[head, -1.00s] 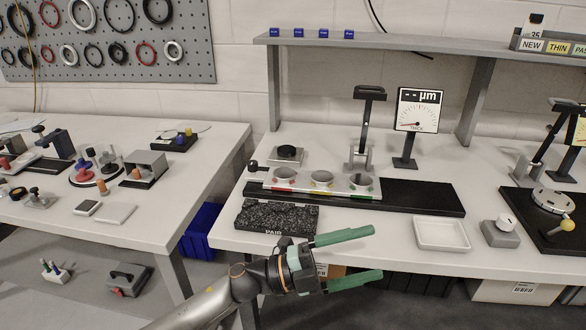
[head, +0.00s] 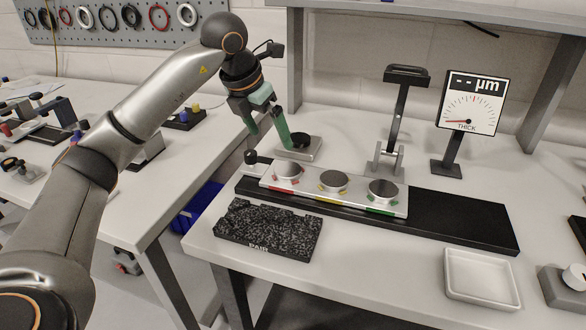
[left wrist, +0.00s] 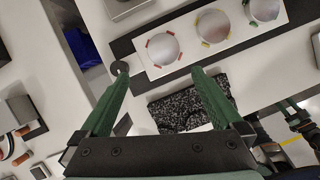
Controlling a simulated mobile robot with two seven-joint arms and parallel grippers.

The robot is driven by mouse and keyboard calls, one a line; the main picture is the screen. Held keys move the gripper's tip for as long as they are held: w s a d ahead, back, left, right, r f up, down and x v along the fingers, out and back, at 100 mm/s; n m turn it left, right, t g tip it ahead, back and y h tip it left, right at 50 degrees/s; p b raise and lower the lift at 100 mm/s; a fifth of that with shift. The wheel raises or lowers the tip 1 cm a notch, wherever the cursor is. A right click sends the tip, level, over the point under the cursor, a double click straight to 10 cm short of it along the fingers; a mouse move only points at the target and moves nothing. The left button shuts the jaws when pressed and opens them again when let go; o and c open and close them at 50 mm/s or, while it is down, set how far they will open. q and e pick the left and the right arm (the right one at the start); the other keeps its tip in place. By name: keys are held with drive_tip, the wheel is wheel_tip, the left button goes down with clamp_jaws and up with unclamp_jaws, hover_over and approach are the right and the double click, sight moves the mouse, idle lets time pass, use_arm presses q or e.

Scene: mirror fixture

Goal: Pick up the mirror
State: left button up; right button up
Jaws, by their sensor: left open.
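Three round, shiny discs that look like mirrors sit in a row in a pale fixture plate (head: 311,193). The left disc (head: 289,170) has red tabs, the middle disc (head: 334,181) yellow and the right disc (head: 382,191) green. My left gripper (head: 270,140) is open and empty, above and behind the left end of the plate. In the left wrist view its fingers (left wrist: 162,74) are spread, with the red-tabbed disc (left wrist: 163,48) beyond the gap between them. Green and dark parts at that view's right edge look like my right gripper; its jaws are unclear.
A speckled black block marked PAIR (head: 268,228) lies in front of the fixture. Behind stand a lever press (head: 400,115), a THICK dial gauge (head: 470,103) and a black knob on a square plate (head: 299,141). An empty white tray (head: 482,277) is at front right.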

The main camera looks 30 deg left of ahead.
use_arm(q)
approach(288, 168)
wheel_tip(288, 168, down, 2)
drive_tip(key=shift+w+a+f, duration=0.1)
drive_tip(key=shift+a+f, duration=0.05)
drive_tip(key=shift+a, duration=0.05)
drive_tip(key=shift+w+d+x, duration=0.15)
drive_tip(key=shift+x, duration=1.35)
drive_tip(key=shift+w+d+x, duration=0.1)
drive_tip(key=shift+x, duration=1.35)
drive_tip(key=shift+r, duration=0.2)
drive_tip(key=c, duration=1.3)
